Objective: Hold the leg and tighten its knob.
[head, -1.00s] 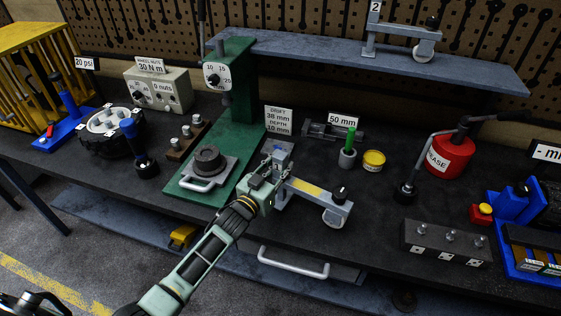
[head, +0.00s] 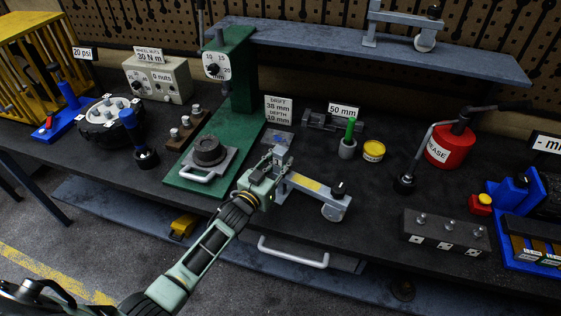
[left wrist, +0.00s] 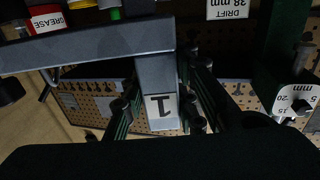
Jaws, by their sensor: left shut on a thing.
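The leg (head: 306,186) is a grey T-shaped piece with a yellow stripe, a castor wheel (head: 333,212) and a black knob (head: 338,188) at its right end. It is near the bench's front edge; I cannot tell whether it touches the bench. My left gripper (head: 268,172) is shut on the leg's post, left of the knob. The knob is not visible there. My right gripper is not in view.
A green press (head: 240,95) with a dial stands behind left. A grey cup (head: 347,149) with a green tool and a yellow tin (head: 373,151) are behind the leg. A second castor leg (head: 400,25) is on the shelf. A block with bolts (head: 445,232) is right. A drawer handle (head: 293,252) juts out below.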

